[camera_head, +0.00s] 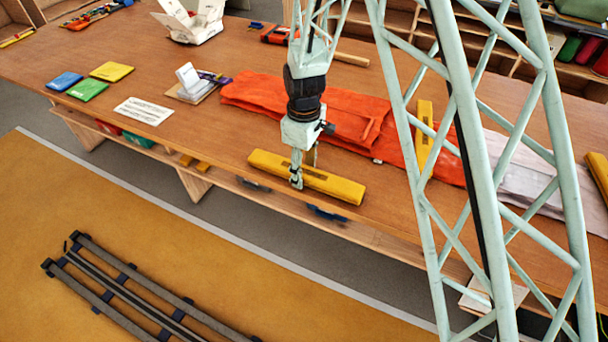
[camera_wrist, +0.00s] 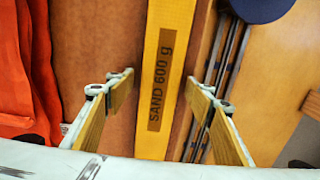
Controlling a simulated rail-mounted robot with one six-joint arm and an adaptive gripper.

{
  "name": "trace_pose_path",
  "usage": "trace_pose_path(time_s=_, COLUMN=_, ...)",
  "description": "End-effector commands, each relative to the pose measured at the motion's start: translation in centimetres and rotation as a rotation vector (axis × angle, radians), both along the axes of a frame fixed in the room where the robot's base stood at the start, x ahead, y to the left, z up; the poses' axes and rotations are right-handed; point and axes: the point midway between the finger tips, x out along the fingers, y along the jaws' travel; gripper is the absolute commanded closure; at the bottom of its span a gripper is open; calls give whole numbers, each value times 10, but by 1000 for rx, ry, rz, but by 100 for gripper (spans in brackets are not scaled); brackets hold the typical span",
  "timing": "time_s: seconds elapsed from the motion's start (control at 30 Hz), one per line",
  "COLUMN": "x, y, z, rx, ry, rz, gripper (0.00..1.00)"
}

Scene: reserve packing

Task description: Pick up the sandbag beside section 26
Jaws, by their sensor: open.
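A long yellow sandbag (camera_head: 332,185) lies along the near edge of the wooden table. In the wrist view the sandbag (camera_wrist: 168,50) carries a dark label reading "SAND 600 g". My gripper (camera_head: 298,182) points down over the middle of the sandbag. In the wrist view my gripper (camera_wrist: 160,84) is open, with one finger on each side of the bag and a gap to both sides. Whether the fingertips are down at table height is hard to tell. No section number is readable.
An orange cloth (camera_head: 255,92) lies behind the bag. A second yellow bag (camera_head: 424,118) lies on it; another yellow bag (camera_head: 599,172) is at the far right. Blue handles (camera_head: 327,213) sit below the table edge. Coloured packets (camera_head: 88,90) and a white card (camera_head: 143,111) lie left.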

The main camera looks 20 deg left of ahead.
Motion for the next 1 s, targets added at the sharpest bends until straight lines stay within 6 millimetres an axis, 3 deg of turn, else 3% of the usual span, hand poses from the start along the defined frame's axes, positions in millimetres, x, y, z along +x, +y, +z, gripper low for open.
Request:
trace_pose_path(time_s=0.23, x=0, y=0, z=0, rx=0, ry=0, rz=0, gripper=52)
trace_pose_path(time_s=0.63, x=0, y=0, z=1, rx=0, ry=0, rz=0, gripper=87)
trace_pose_path(time_s=1.0, x=0, y=0, z=2, rx=1, ry=-1, rz=0, gripper=87)
